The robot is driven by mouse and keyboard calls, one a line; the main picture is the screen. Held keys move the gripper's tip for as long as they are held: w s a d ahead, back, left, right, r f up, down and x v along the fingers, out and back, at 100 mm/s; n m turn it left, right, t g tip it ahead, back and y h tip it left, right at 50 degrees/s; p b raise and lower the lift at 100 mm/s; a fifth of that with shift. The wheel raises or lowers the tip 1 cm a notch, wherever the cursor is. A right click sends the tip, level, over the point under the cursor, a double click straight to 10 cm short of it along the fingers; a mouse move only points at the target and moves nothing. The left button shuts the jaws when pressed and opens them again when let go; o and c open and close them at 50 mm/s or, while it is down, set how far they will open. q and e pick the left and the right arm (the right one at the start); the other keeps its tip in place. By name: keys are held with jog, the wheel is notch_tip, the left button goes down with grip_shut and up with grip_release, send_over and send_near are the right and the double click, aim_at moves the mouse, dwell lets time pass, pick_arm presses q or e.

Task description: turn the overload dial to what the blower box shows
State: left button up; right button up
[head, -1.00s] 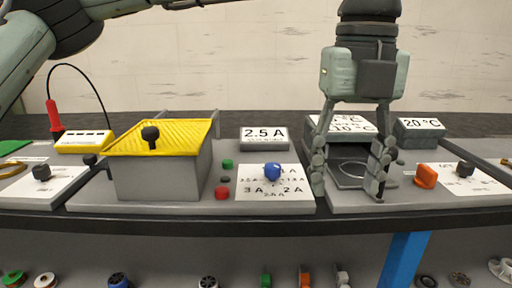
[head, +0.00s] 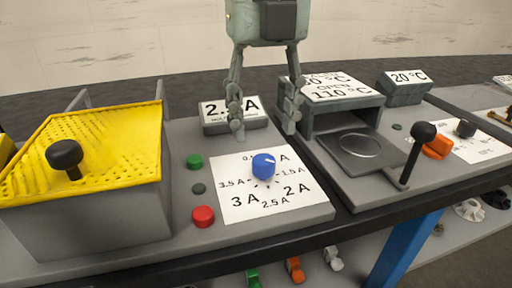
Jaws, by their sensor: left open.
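The overload dial is a blue knob (head: 264,166) on a white card (head: 240,206) marked with amp values, including 1.5 A, 2 A, 2.5 A, 3 A and 3.5 A. A pale mark shows on the knob, but the exact value it points to is unclear. Behind it stands a small grey box (head: 207,128) with a white sign; it read 2.5 A earlier, and a finger now covers part of it. My left gripper (head: 264,127) is open and empty, fingers down, above and behind the knob. My right gripper is not in view.
Left of the card are a green button (head: 194,161), a dark one and a red button (head: 203,216). A yellow-lidded box (head: 95,137) with a black knob stands further left. Right are a grey station (head: 338,112) with temperature signs, a black-knobbed lever (head: 423,133) and an orange piece (head: 438,147).

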aim_at(264, 159)
pick_arm(q)
notch_tip(264, 159, down, 5)
jog(key=shift+f, duration=0.7)
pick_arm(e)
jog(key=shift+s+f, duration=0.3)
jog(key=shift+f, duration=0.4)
pick_arm(q)
jog(key=shift+c, duration=0.2)
jog(key=c, duration=1.1)
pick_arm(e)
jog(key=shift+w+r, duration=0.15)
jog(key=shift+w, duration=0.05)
